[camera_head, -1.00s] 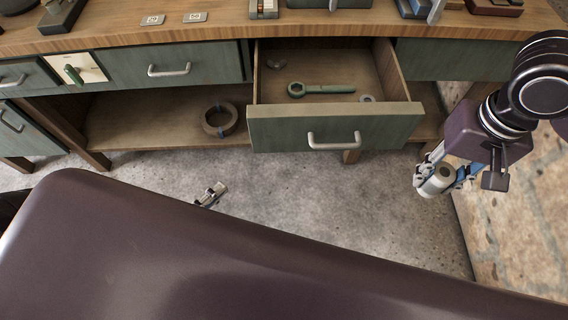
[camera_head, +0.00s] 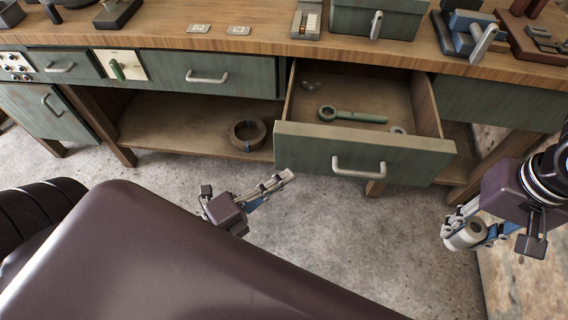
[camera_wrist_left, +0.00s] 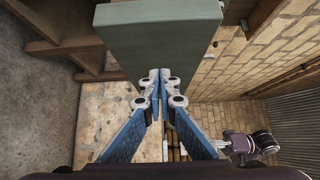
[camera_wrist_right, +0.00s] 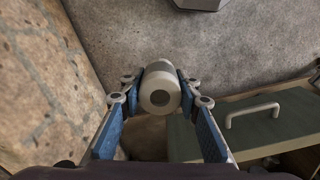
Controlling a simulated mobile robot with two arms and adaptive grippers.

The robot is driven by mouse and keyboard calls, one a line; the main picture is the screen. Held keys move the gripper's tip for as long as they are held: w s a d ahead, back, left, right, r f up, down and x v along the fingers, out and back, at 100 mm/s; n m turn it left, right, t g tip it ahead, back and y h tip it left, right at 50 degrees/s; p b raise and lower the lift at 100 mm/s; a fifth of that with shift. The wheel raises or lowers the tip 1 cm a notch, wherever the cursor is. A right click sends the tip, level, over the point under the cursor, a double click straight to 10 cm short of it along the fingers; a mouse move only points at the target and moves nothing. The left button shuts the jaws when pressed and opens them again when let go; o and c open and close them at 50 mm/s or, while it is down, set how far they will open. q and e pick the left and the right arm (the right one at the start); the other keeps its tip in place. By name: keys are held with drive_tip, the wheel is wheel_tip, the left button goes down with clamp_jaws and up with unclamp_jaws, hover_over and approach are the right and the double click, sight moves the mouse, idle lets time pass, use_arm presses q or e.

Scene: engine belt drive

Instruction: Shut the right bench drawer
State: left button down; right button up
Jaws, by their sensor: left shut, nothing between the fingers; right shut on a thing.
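The right bench drawer (camera_head: 400,161) stands pulled out, with a green front and a metal handle (camera_head: 358,167). A green wrench (camera_head: 350,115) and small parts lie inside it. My left gripper (camera_head: 286,177) is shut and empty, below and left of the drawer front; in the left wrist view its closed tips (camera_wrist_left: 159,82) show before a green panel (camera_wrist_left: 160,40). My right gripper (camera_head: 466,236) is shut on a pale cylindrical roller (camera_wrist_right: 161,92), off to the right of the drawer and in front of the bench. The drawer handle also shows in the right wrist view (camera_wrist_right: 252,112).
A brown ring (camera_head: 248,134) lies on the lower shelf (camera_head: 180,130) left of the drawer. Other closed drawers (camera_head: 215,76) line the bench. The worktop (camera_head: 270,42) carries several tools and boxes. The floor (camera_head: 330,240) before the drawer is clear.

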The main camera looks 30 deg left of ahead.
sight(297, 156)
use_arm(q)
drive_tip(key=shift+w+a, duration=0.35)
drive_tip(key=shift+w, duration=0.55)
drive_tip(key=shift+w+a, duration=0.3)
drive_tip(key=shift+w, duration=0.6)
use_arm(e)
drive_tip(key=shift+f, duration=0.1)
use_arm(q)
drive_tip(key=shift+w, duration=0.15)
